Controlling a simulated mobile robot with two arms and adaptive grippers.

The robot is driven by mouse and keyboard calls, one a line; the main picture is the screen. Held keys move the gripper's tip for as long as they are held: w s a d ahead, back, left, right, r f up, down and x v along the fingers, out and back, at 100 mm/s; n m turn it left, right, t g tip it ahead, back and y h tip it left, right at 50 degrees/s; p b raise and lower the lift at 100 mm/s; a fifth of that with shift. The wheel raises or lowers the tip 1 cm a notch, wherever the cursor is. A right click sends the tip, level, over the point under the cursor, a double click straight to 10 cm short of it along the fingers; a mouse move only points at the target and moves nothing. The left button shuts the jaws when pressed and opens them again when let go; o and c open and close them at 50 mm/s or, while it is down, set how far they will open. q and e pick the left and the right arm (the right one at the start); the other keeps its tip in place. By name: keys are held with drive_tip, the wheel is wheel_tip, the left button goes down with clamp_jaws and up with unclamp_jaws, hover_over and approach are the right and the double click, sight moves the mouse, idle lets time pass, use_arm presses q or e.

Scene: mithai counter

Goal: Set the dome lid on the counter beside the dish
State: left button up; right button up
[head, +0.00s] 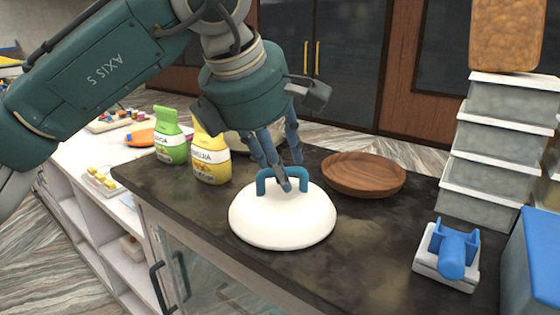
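The white dome lid (283,220) has a teal handle (266,178) on top. It looks upright and appears to rest on the dark counter (365,235), in front of and to the left of the round wooden dish (364,177). The dish looks empty. My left gripper (284,172) points down at the handle, and one finger crosses in front of the handle bar. Whether the fingers grip the bar or only straddle it is unclear. My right gripper is out of view.
Stacked lidded containers (497,142) rise at the right, with a white and blue device (449,257) and a blue box (535,265) nearer. The counter between lid and device is clear.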

use_arm(q)
drive_tip(key=v, duration=1.2)
drive_tip(key=shift+r+b, duration=0.2)
drive_tip(key=shift+b, duration=0.2)
drive_tip(key=shift+f, duration=0.1)
